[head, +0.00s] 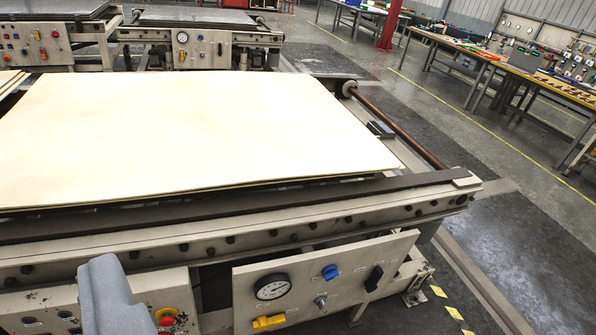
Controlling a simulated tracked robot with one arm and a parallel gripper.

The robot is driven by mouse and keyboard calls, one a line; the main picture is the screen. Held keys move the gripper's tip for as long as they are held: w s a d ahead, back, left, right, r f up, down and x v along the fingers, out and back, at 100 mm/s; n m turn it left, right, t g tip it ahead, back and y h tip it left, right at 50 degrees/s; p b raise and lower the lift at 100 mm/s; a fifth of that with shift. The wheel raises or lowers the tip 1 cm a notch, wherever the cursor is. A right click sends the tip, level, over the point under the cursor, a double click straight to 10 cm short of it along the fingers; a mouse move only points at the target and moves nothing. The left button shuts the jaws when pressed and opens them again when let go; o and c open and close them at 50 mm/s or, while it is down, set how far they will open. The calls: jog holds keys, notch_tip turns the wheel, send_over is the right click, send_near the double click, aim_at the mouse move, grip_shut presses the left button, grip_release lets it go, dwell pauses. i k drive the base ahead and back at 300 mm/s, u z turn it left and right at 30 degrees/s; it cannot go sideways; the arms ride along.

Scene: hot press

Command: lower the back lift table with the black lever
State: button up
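Two similar lift tables show in the head view. The farther one (275,37) stands at the top, with a small light panel on its front carrying a gauge, a blue knob, a yellow handle and a small dark lever (220,48). The nearer table (330,228) carries a stack of pale sheets (200,130). Its front panel (335,300) has a gauge, a blue knob, a yellow handle and a black lever (375,278), which is tilted. A grey rounded part of my gripper (103,285) shows at the lower left, apart from both dark levers. Its fingertips cannot be made out.
A control panel with a red button (166,321) is at the lower left, partly behind my gripper. A dark roller bar (400,128) runs along the near table's right side. Grey floor (490,175) lies open to the right. Workbenches (500,65) with tools stand beyond.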

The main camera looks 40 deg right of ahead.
aim_at(371, 284)
jog(key=z, duration=2.2)
jog(key=k, duration=1.05)
jog(key=z, duration=0.9)
jog(key=i, duration=1.4)
jog(key=u, duration=1.05)
jog(key=i, duration=0.5)
jog(key=u, duration=0.3)
